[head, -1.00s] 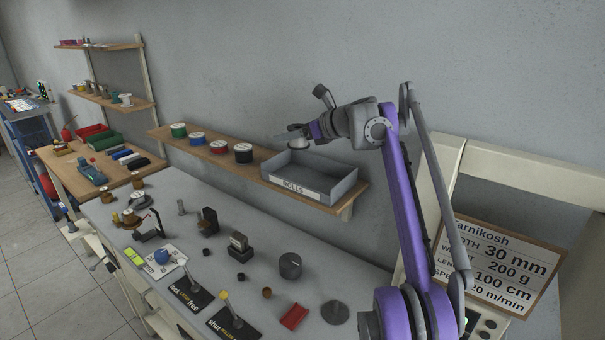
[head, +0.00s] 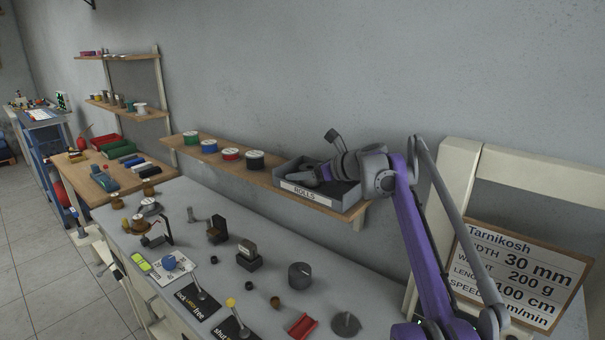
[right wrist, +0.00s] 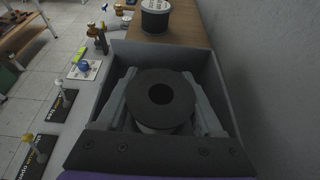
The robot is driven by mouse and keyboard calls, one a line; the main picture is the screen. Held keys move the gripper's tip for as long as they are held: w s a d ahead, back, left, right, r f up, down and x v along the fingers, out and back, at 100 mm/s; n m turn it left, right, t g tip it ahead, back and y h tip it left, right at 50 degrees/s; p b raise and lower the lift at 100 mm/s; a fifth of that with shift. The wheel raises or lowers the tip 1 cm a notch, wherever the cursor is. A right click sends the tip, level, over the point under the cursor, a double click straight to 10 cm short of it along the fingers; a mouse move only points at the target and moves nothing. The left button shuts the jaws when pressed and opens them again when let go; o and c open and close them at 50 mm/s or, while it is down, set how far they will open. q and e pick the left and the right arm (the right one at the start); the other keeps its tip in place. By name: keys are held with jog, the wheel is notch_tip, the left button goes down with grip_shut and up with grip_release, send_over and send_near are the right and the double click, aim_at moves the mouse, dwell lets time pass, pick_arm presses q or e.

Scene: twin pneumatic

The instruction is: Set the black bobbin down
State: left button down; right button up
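The black bobbin (right wrist: 177,87), with a ring-shaped top and a dark centre hole, is inside the walls of the grey tray labelled ROLLS (right wrist: 222,80). The tray also shows in the head view (head: 318,197). My right gripper (right wrist: 161,72) reaches down into the tray. Its fingers lie along both sides of the bobbin, close against it, partly hidden under its top rim. Whether the bobbin's underside touches the tray floor is hidden. In the head view the right gripper (head: 318,175) covers the bobbin. My left gripper is not in view.
Green (head: 191,138), blue (head: 209,146), red (head: 231,154) and black (head: 255,159) spools stand on the wall shelf left of the tray. The bench (head: 200,262) below holds several small parts and levers. The wall is close behind the tray.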

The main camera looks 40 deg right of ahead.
jog(key=o, duration=0.4)
jog(key=shift+o, duration=0.2)
jog(key=shift+v, duration=3.85)
